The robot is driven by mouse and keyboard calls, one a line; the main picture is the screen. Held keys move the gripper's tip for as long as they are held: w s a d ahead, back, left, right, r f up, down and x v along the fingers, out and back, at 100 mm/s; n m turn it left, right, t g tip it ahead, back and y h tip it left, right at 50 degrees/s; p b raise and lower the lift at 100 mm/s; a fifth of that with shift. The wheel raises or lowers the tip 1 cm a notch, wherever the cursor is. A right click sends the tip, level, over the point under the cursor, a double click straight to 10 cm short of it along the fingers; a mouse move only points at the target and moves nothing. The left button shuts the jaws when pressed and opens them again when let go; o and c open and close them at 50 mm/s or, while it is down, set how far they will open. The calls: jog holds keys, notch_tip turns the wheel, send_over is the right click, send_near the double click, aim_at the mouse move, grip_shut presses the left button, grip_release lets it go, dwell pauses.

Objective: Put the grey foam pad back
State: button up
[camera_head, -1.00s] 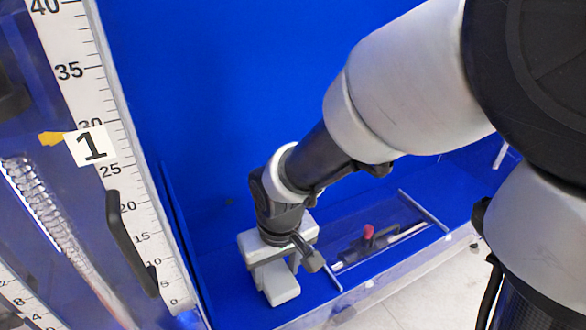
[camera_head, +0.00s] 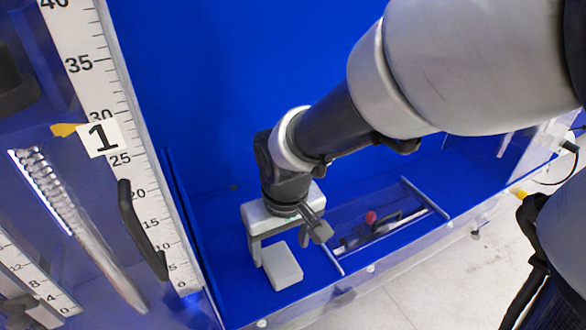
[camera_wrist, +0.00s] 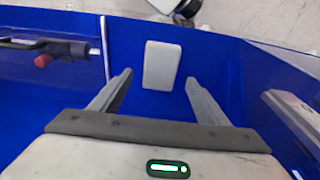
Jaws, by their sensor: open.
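The grey foam pad (camera_head: 283,267) lies flat on the blue floor of the bin, near its front wall. In the wrist view the pad (camera_wrist: 162,66) shows whole, beyond my fingertips and a little ahead of the gap between them. My gripper (camera_head: 272,260) is open and empty, pointing down beside the pad. In the wrist view its two fingers (camera_wrist: 158,80) stand wide apart, with the pad clear of both. The head view does not show the exact height of the fingertips above the floor.
A clear divider (camera_head: 424,198) splits the blue bin (camera_head: 230,300). A dark tool with a red knob (camera_head: 371,217) lies right of the pad. A ruler scale marked 1 (camera_head: 103,138) stands at the left, with a dark handle (camera_head: 140,230) beside it.

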aim_at(285, 268)
notch_tip(285, 268, up, 7)
jog(key=p, duration=0.2)
jog(key=s+d+r+m+t, duration=0.1)
jog(key=d+r+m, duration=0.1)
jog(key=d, duration=0.4)
jog(key=s+d+r+m+t, duration=0.1)
jog(key=s+d+r+m, duration=0.1)
jog(key=d+r, duration=0.3)
jog(key=s+d+r+m+t+h, duration=0.1)
jog(key=s+d+r+m+t, duration=0.1)
jog(key=d, duration=0.6)
jog(key=shift+d+r, duration=0.4)
jog(key=shift+r, duration=0.25)
